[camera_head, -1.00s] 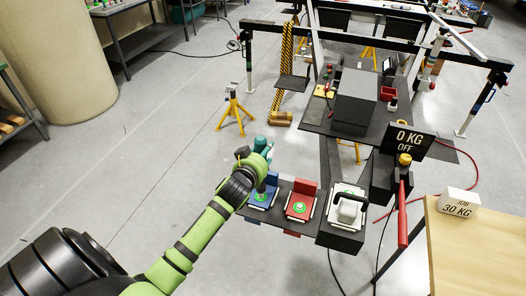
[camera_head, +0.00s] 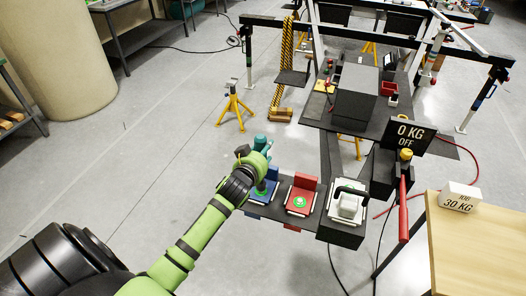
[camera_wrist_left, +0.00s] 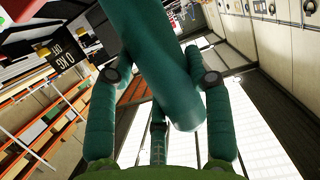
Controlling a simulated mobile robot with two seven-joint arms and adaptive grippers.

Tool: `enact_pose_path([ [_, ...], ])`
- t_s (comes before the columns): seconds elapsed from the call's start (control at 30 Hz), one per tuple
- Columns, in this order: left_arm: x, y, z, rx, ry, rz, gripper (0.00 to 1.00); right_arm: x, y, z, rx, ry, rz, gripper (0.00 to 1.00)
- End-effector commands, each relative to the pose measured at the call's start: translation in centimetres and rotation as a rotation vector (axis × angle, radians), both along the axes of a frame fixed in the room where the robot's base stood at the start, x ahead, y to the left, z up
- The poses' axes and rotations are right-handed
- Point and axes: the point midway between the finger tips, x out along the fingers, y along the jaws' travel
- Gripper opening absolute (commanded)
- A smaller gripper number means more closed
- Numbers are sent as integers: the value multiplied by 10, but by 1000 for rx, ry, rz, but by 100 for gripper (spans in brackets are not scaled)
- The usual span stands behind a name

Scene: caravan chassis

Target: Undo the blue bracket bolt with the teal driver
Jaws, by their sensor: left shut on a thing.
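My left gripper (camera_head: 256,163) is shut on the teal driver (camera_head: 262,144), which sticks up above the fingers. In the left wrist view the driver's thick teal body (camera_wrist_left: 165,65) runs between the fingers of the gripper (camera_wrist_left: 160,80). The driver's lower end is down over the blue bracket (camera_head: 272,174), at the left end of a dark shelf. The blue bracket's bolt is hidden behind the driver and gripper, so contact cannot be told. My right gripper is not in view.
A red bracket (camera_head: 303,192) with a green mark stands just right of the blue one. Further right is a white block with a black handle (camera_head: 348,204). A sign (camera_head: 409,136) reads 0 KG OFF. A yellow stand (camera_head: 233,108) is behind; open floor lies left.

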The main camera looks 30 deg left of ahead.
Motion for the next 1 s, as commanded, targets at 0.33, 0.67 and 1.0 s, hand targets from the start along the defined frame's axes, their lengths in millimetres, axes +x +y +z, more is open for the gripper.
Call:
enact_pose_path([
  [0.33,1,0,-6,1,-7,-1,0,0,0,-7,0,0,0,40],
  [0.67,1,0,-11,3,-7,0,0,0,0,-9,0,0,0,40],
  [1.0,1,0,-14,2,-7,0,0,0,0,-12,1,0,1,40],
])
